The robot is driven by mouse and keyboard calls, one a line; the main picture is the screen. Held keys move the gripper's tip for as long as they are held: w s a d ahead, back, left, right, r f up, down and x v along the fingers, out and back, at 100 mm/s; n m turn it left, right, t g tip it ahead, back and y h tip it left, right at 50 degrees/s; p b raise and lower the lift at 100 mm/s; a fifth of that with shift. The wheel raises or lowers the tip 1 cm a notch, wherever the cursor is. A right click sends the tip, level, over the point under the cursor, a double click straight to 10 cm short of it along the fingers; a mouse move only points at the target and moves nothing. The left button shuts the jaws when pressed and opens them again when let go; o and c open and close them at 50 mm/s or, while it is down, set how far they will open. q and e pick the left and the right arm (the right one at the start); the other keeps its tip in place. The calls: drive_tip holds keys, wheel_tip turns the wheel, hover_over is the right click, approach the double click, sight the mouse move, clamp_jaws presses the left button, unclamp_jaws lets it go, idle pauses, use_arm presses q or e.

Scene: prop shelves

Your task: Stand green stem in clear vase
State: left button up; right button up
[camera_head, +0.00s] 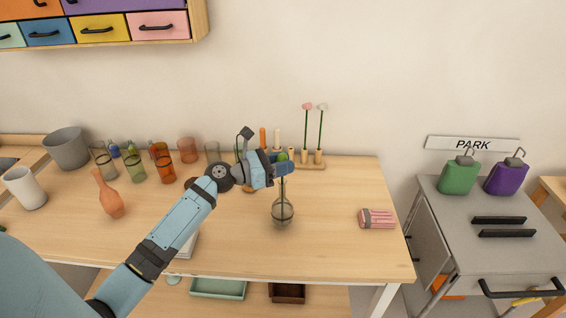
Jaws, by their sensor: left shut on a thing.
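The clear vase (283,212) stands upright on the wooden table, right of the middle, with a round body and a narrow neck. My left gripper (284,169) is above the vase and shut on the green stem (282,186). The stem hangs upright below the fingers and overlaps the vase's neck in the picture; its lower part seems to show inside the glass. A green tip (283,156) shows just above the gripper. The fingers hide the stem's middle. My right gripper is not in view.
A wooden holder (312,165) with pink and white flowers stands behind the gripper at the table's back. Several glasses, an orange vase (108,195) and a white cup (25,188) stand to the left. A pink striped bundle (376,218) lies right. The table between vase and bundle is clear.

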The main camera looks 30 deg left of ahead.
use_arm(q)
drive_tip(key=o, duration=1)
drive_tip(key=shift+c, duration=0.2)
drive_tip(key=b+v, duration=0.2)
drive_tip(key=v, duration=1.2)
